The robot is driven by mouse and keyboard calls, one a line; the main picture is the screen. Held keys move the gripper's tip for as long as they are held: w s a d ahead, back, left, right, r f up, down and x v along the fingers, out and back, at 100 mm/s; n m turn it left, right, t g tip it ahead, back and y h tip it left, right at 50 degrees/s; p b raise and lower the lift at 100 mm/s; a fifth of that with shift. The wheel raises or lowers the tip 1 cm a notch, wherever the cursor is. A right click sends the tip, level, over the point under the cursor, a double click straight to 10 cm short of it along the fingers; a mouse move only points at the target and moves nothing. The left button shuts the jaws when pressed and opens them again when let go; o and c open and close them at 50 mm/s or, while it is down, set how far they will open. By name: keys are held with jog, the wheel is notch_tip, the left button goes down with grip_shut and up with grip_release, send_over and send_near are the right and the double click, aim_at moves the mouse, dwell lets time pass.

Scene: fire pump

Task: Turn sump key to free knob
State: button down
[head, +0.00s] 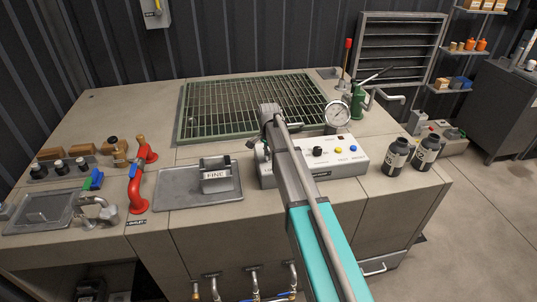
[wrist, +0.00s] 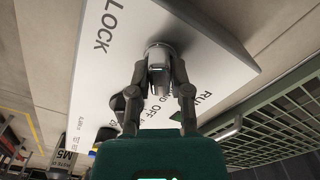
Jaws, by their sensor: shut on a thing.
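My gripper (wrist: 160,62) is shut on the sump key (wrist: 158,78), a short grey metal piece rising from a round collar on the control panel. One finger lies on each side of it. The white panel (wrist: 98,80) carries the words LOCK, RUN and OFF. Which word the key points at, I cannot tell. A black knob (wrist: 117,103) sits beside the left finger. In the head view, the control box (head: 335,168) stands on the bench, with a black knob (head: 317,152) on its top. My arm hides the key there.
A pressure gauge (head: 337,114) stands behind the box. Two dark bottles (head: 397,154) stand to its right. A grey tray (head: 175,190) with a bin marked FINE lies to the left. A green grating (head: 235,105) covers the bench behind. A red pipe (head: 137,185) stands farther left.

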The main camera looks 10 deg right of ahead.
jog(key=n, duration=0.5)
jog(key=shift+n, duration=0.3)
jog(key=n, duration=0.5)
jog(key=shift+n, duration=0.3)
jog(key=c, duration=0.6)
grip_release()
jog(key=shift+o, duration=0.2)
jog(key=shift+m, duration=0.4)
